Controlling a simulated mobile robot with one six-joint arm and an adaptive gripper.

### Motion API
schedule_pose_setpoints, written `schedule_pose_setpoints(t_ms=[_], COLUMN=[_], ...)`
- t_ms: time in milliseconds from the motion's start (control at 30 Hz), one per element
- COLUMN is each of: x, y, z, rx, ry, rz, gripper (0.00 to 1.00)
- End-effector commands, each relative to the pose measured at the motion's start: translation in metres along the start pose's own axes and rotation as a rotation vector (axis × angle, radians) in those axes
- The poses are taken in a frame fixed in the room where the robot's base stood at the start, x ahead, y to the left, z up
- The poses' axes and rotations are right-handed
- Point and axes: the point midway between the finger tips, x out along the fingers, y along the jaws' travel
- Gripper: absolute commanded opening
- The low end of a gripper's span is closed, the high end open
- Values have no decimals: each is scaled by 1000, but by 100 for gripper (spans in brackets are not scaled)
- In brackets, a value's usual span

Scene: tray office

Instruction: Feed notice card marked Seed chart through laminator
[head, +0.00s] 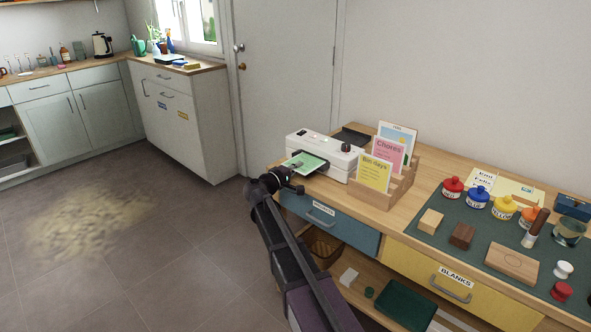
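The white laminator (322,146) stands on the wooden counter, with a small red light and a dark knob on it. A green card (309,164) lies at its front slot, its outer edge reaching toward my gripper. Any writing on this card is too small to read, so I cannot confirm that it says Seed chart. My gripper (291,179) is right at the card's near end. Its fingers are dark and small here, and I cannot tell whether they grip the card.
A wooden rack (392,192) right of the laminator holds a yellow Bin days card (375,174), a pink Chores card (389,150) and a pale card behind. Ink bottles and stamp blocks stand on a green mat (456,228) at right. Open floor lies left.

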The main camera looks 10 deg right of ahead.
Motion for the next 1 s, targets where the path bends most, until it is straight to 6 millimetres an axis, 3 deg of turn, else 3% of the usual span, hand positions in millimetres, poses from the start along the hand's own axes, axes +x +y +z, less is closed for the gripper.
schedule_pose_setpoints(t_ms=[633,700,800,1000], x=[8,8,7,7], y=[0,0,0,0], z=[0,0,0,0], rx=[0,0,0,0], ry=[1,1,1,1], rz=[0,0,0,0], gripper=[0,24,49,49])
